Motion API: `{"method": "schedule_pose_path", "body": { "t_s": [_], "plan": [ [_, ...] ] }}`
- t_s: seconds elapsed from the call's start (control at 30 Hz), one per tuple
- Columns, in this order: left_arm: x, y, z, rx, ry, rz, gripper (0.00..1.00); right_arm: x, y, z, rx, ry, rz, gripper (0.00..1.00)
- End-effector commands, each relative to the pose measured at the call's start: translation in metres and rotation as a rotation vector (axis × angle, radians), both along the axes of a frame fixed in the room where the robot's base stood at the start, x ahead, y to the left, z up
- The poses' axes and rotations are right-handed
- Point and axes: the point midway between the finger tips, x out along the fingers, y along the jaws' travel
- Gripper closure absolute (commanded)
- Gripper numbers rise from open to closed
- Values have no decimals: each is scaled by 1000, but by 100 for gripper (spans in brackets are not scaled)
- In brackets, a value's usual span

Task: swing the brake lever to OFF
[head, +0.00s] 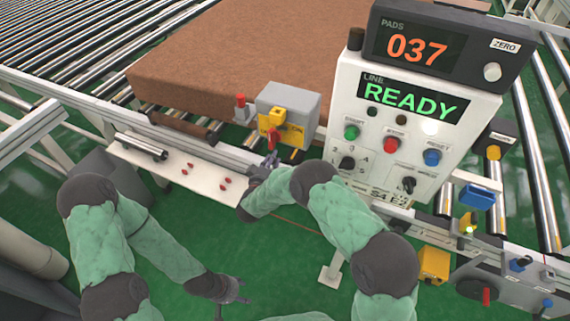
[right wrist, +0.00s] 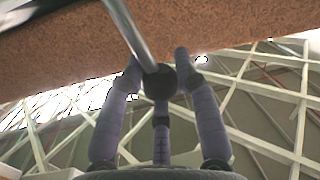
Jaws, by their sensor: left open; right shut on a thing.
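The brake lever shows in the right wrist view as a metal rod (right wrist: 128,30) ending in a round black knob (right wrist: 160,82). My right gripper (right wrist: 160,88) has its fingers closed around that knob. In the head view the right gripper (head: 258,168) is at the rail's near edge, just below the grey box with a yellow front (head: 292,134); the knob is hidden there. I cannot read an OFF mark. My left gripper (head: 232,292) is open and empty, low over the green floor, away from the lever.
A brown mattress (head: 240,50) lies on the roller conveyor behind the rail. A control panel (head: 400,125) with a READY display and several buttons and knobs stands right of my right gripper. Green floor is open below.

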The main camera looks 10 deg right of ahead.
Motion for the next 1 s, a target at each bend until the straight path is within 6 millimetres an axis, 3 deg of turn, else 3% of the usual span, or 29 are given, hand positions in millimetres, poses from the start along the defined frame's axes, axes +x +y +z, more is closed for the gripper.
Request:
{"method": "schedule_pose_path", "body": {
  "t_s": [0.1, 0.4, 1.0],
  "plan": [
    [0, 0, -2, 0, 0, 0, 44, 9, 16, -6, -70, 49, 4, 100],
    [0, 0, -5, 0, 0, 0, 44, 24, 37, -16, -192, 132, 2, 100],
    [0, 0, -6, 0, 0, 0, 44, 29, 44, -20, -232, 161, 3, 100]
  ]
}}
